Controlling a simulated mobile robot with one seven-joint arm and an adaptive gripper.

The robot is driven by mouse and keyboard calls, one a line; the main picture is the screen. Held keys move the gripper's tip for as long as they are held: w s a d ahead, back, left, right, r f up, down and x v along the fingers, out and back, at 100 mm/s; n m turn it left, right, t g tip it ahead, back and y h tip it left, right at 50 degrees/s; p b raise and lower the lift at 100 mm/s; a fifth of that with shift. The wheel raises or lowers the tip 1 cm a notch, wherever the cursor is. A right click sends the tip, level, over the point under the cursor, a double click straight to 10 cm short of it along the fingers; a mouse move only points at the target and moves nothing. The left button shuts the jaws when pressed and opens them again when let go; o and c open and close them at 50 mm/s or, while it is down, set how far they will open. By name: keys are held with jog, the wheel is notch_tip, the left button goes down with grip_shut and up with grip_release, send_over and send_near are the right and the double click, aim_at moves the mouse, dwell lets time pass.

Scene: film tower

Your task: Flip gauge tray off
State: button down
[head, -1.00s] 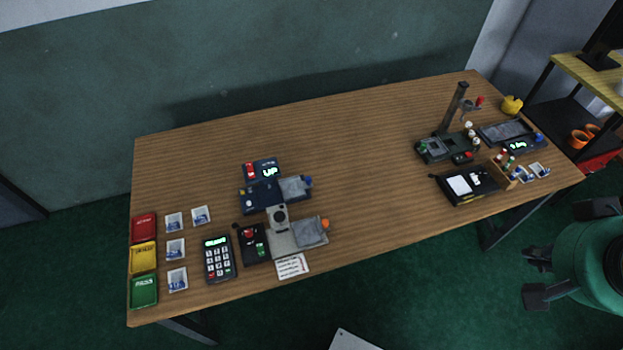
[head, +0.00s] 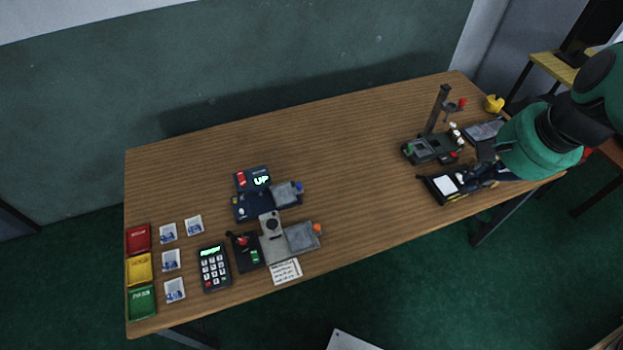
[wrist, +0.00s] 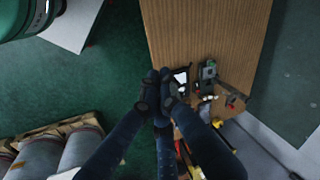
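I cannot tell for sure which thing is the gauge tray. At the right end of the table, a dark flat tray (head: 483,132) shows in part behind my arm; it had a lit display and a blue knob beside it, both now hidden. A dark green stand with a post (head: 432,148) is left of it. A black box with a white pad (head: 443,186) is in front. My gripper (head: 482,172) is over the table's right end, close to the black box in the picture. In the wrist view my gripper (wrist: 159,78) has its fingers together, with nothing seen between them.
At the left stand a blue device (head: 252,206), a grey device with an orange knob (head: 302,237), a keypad (head: 213,268) and colored bins (head: 139,269). A yellow object (head: 493,104) is at the back right corner. The middle of the wooden table (head: 350,160) is clear.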

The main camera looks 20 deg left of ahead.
jog(key=w+a+f+m+g+y+p, duration=0.1)
jog(key=w+a+f+m+g+p, duration=0.1)
jog(key=w+a+f, duration=0.5)
jog(key=w+a+f+m+g+y+p, duration=0.2)
jog(key=w+a+f, duration=0.2)
jog(key=w+a, duration=0.5)
jog(key=w+a+f+m+g+y+p, duration=0.1)
jog(key=w+a+f+m+p, duration=0.1)
jog(key=a+f, duration=0.5)
jog(key=w+a+f+m+g+p, duration=0.1)
jog(key=a+f+m+g+p, duration=0.1)
jog(key=a+f, duration=0.6)
jog(key=shift+w+a+f+g+y, duration=0.3)
jog(key=shift+w+f+y, duration=0.1)
jog(key=shift+f, duration=3.15)
jog(key=shift+s, duration=0.1)
